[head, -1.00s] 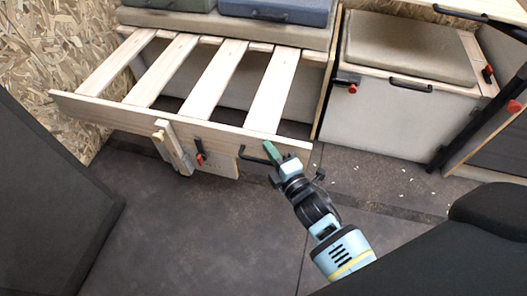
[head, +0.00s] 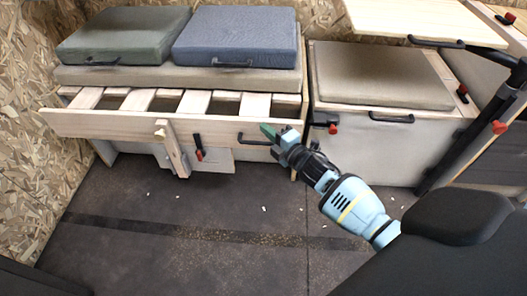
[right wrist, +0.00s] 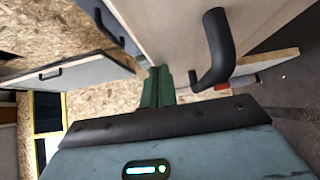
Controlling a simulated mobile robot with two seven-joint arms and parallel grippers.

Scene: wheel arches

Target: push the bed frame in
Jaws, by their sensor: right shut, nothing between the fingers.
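The bed frame is a pale wooden slatted frame with a long front board (head: 100,123). It sticks out a little from under a beige cushion, with short lengths of slat showing. The front board has a black handle (head: 256,140) near its right end. My right gripper (head: 270,133) is shut and empty, its green fingertips at the right end of the board, just right of the handle. In the right wrist view the green fingers (right wrist: 157,88) are close to the pale board, beside the black handle (right wrist: 218,50). Contact is hard to tell. My left gripper is not in view.
A green cushion (head: 124,36) and a blue cushion (head: 236,37) lie on the beige cushion (head: 150,78). A bench box (head: 372,150) with a red-knobbed latch stands right of the frame. A wooden tabletop (head: 420,20) juts out at upper right. The dark floor in front is clear apart from small white bits.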

